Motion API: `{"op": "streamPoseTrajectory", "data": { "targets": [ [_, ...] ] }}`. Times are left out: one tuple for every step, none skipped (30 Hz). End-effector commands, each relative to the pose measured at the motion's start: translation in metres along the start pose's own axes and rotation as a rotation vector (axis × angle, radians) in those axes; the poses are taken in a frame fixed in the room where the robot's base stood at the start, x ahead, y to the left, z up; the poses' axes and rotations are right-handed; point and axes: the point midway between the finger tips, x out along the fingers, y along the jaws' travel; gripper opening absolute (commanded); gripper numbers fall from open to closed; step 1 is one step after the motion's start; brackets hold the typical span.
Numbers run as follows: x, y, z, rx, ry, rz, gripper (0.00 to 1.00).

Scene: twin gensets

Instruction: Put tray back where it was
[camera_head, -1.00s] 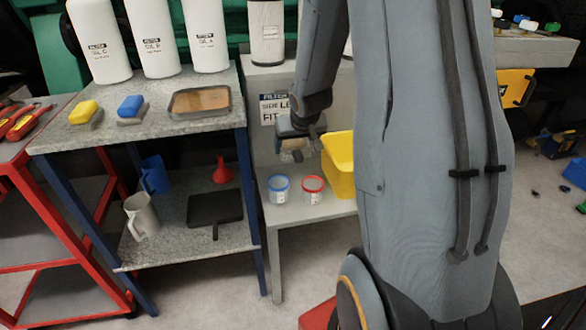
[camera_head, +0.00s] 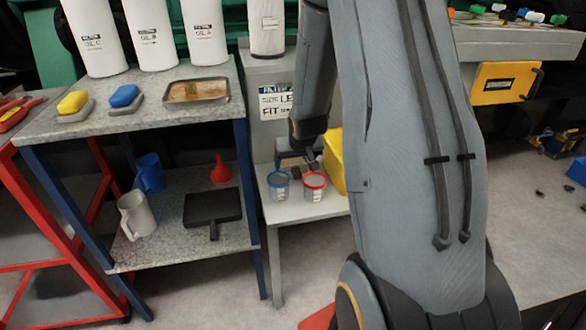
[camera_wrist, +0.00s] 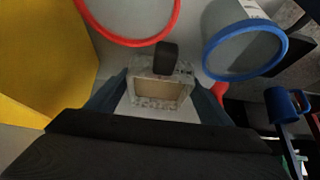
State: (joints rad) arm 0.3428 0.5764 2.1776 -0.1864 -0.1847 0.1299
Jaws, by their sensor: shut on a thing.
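My gripper (camera_head: 298,160) is low over the light grey stand, behind two clear tubs. In the wrist view my gripper (camera_wrist: 160,100) is shut on a small tray-like thing (camera_wrist: 142,103) with a speckled grey rim and a tan inside. A dark knob-like piece (camera_wrist: 166,57) shows at its far edge. Its underside is hidden, so I cannot tell whether it touches the stand. A shallow metal tray (camera_head: 196,92) with a brown inside lies on the upper bench top, apart from my gripper. A flat black pan (camera_head: 212,207) with a handle lies on the lower shelf.
The blue-rimmed tub (camera_head: 279,186) and red-rimmed tub (camera_head: 314,187) stand close in front of my gripper. A yellow bin (camera_head: 334,158) stands just right. A blue jug (camera_head: 150,172), grey jug (camera_head: 133,215) and red funnel (camera_head: 220,169) are on the lower shelf.

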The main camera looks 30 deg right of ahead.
Motion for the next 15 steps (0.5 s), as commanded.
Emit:
{"op": "streamPoseTrajectory", "data": {
  "targets": [
    [0.0092,0.0,0.0054,0.001,0.0,0.0,0.44],
    [0.0125,0.0001,0.0064,0.0,0.0,0.001,0.44],
    [0.0161,0.0001,0.0056,0.0,0.001,0.0,0.44],
    [0.017,0.0001,0.0054,0.0,0.001,0.0,0.44],
    [0.0171,0.0001,0.0052,0.0,0.002,0.0,0.44],
    [0.0164,0.0001,0.0049,0.0,0.002,0.0,0.44],
    [0.0159,0.0002,0.0047,0.0,0.002,0.0,0.44],
    [0.0156,0.0002,0.0047,0.0,0.002,0.0,0.44],
    [0.0155,0.0002,0.0046,0.0,0.002,0.0,0.44],
    [0.0154,0.0001,0.0046,0.0,0.002,0.0,0.44],
    [0.0155,0.0001,0.0047,0.0,0.002,0.0,0.44],
    [0.016,0.0001,0.0051,0.0,0.001,0.0,0.44],
    [0.0167,0.0001,0.0055,0.0,0.001,0.0,0.44],
    [0.0175,0.0001,0.0061,0.0,0.001,0.0,0.44],
    [0.0186,0.0001,0.0067,0.0,0.001,0.0,0.44]
  ]
}}
